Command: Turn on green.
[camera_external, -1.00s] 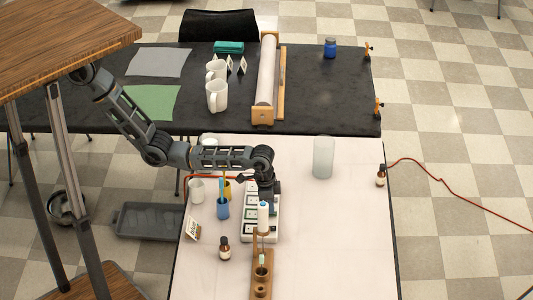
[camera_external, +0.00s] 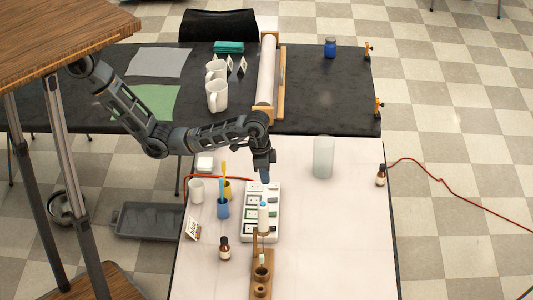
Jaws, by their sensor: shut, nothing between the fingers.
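My gripper (camera_external: 265,179) is shut and empty, pointing down over the far end of the panel. It appears raised above the panel, though the exact gap is unclear.
A blue cup (camera_external: 223,210) with brushes, a white mug (camera_external: 196,190) and a brown bottle (camera_external: 224,247) stand left of the panel. A wooden holder (camera_external: 261,275) is in front. A red cord (camera_external: 210,177) runs behind. The table's right side is mostly clear.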

